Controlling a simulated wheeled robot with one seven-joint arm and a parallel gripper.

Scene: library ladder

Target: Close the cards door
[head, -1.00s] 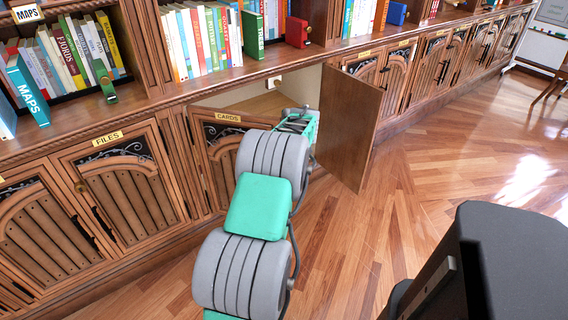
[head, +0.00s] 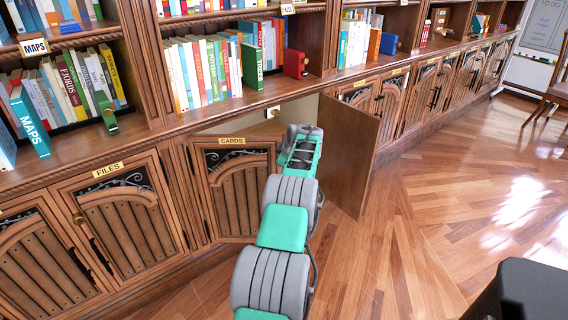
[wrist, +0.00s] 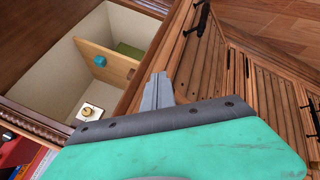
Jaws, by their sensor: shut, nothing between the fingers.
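The cards door (head: 237,193), a carved slatted leaf with a yellow CARDS label, stands partly open at the left of its cupboard in the head view. A plain brown door leaf (head: 346,152) stands wide open at the right of the opening. My arm reaches between the two leaves, and my gripper's tips are hidden there. In the wrist view my gripper (wrist: 157,92) is shut and empty. It is beside the edge of a slatted door (wrist: 203,65), with the open cupboard interior (wrist: 70,73) to its left. I cannot tell whether it touches the door.
Shelves of books run above the counter (head: 150,130). The files doors (head: 120,210) are shut at the left. In the wrist view a wooden board with a teal knob (wrist: 100,61) and a small white box (wrist: 89,112) are inside the cupboard.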

